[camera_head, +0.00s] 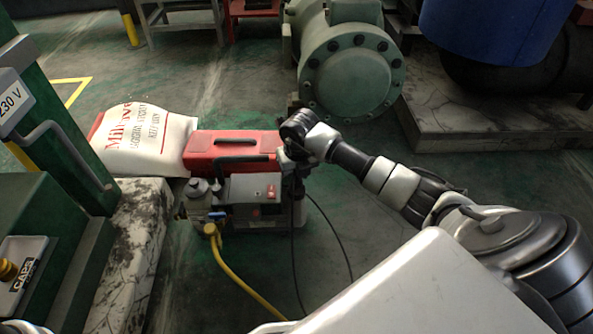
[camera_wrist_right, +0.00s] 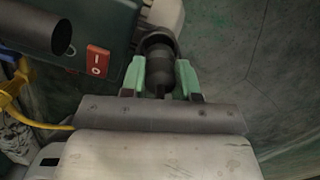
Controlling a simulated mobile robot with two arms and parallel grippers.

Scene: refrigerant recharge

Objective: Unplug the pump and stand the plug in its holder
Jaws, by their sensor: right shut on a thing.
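The pump (camera_head: 255,196) stands on the floor in the head view, grey and dark with a black handle. Its red rocker switch (camera_wrist_right: 98,60) shows in the right wrist view. My right gripper (camera_head: 292,158) is at the pump's right end. In the wrist view its green fingers (camera_wrist_right: 160,80) are shut on a dark round plug (camera_wrist_right: 158,72). A dark round rim shows at the plug's far end; I cannot tell whether the plug is seated in it or apart. A black cable (camera_head: 295,245) hangs below the gripper. I cannot make out the plug's holder. My left gripper is not in view.
A red toolbox (camera_head: 215,142) and a white sack (camera_head: 143,138) lie behind the pump. A yellow hose (camera_head: 238,281) runs from the pump toward the front. A green frame (camera_head: 62,130) stands at left, a large green cylinder (camera_head: 350,75) behind.

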